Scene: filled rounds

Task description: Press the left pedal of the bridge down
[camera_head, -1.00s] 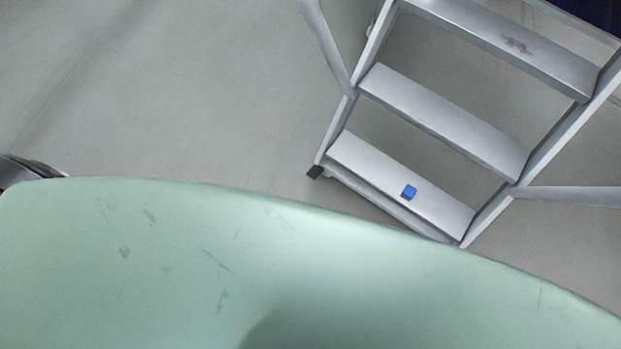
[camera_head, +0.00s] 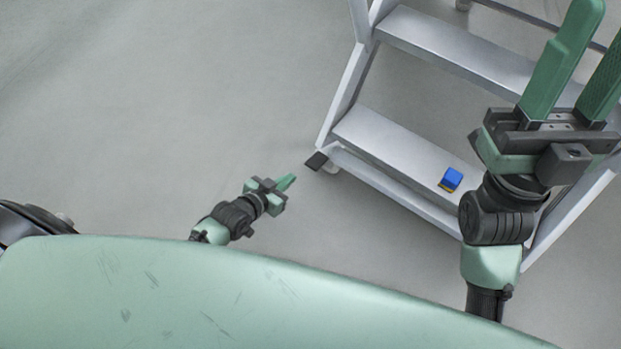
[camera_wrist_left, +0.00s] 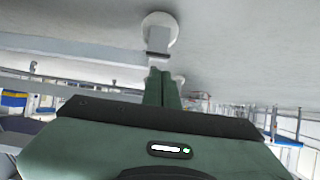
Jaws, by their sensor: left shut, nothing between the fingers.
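The bridge is a grey metal step ladder (camera_head: 385,138) at the upper right of the head view. A dark flat pad, which looks like its left pedal (camera_head: 317,160), sticks out at its lower left foot, beside a small pale wheel. My left gripper (camera_head: 288,181) is shut and empty, a little left of and below this pad, with a small gap in the picture. In the left wrist view its shut fingers (camera_wrist_left: 162,88) point at a pale round part with a grey stem. My right gripper (camera_head: 598,48) is open and empty, in front of the ladder's right side, hiding part of it.
A small blue block-like thing with a yellow edge (camera_head: 450,179) is on the lowest step. The grey floor (camera_head: 200,110) left of the ladder is clear. The left wrist view shows shelving far off at both sides.

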